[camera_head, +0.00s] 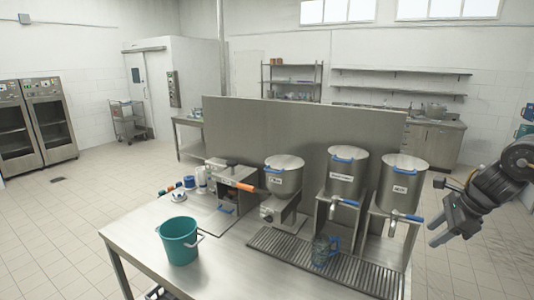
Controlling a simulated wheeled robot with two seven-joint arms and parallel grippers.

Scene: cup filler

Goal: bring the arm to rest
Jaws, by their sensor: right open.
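My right gripper (441,230) is at the right side of the view, on an arm that comes in from the right edge. It is open, with nothing between its fingers, and hangs in the air right of the rightmost steel hopper (403,185). A gap shows between it and the hopper in the picture. A small dark and metal part at the bottom left, by the table's edge, may be my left gripper (155,292); too little shows to tell its state.
A tall steel panel (270,130) stands behind. The floor right of the table is clear.

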